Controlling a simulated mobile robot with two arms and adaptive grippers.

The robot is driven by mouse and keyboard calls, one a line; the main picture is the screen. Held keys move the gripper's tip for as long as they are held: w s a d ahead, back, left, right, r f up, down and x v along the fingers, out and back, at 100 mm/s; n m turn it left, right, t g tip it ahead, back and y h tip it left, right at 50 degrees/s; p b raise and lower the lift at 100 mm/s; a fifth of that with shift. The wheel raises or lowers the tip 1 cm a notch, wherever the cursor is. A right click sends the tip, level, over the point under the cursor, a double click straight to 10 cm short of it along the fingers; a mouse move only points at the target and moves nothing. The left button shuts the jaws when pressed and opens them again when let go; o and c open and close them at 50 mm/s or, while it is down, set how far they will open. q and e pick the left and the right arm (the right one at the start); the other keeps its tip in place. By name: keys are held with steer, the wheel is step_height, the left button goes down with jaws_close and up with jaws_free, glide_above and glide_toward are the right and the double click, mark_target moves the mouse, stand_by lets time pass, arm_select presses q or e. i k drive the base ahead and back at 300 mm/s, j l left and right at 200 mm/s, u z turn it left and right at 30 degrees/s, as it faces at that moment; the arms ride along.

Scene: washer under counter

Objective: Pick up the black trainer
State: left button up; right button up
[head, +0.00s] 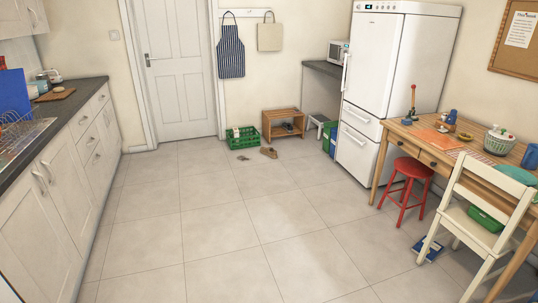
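No clearly recognisable black trainer shows in the head view. A small wooden shoe bench (283,112) stands against the far wall, right of the door. A small dark item, perhaps a shoe, is on its lower shelf (287,127), too small to identify. A brown shoe or sandal (269,153) lies on the floor in front of the bench. A smaller brownish item (243,158) lies to its left, also too small to name. Neither of my grippers is in view.
A green crate (241,138) stands left of the bench. Counter cabinets (70,180) line the left. A fridge (385,85), wooden table (440,142), red stool (407,185) and white chair (485,210) stand on the right. The tiled floor between (220,225) is clear.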

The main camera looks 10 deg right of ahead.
mark_target(270, 151)
steer(key=i, duration=5.85)
steer(key=l+z, duration=0.05)
steer(key=l, duration=0.25)
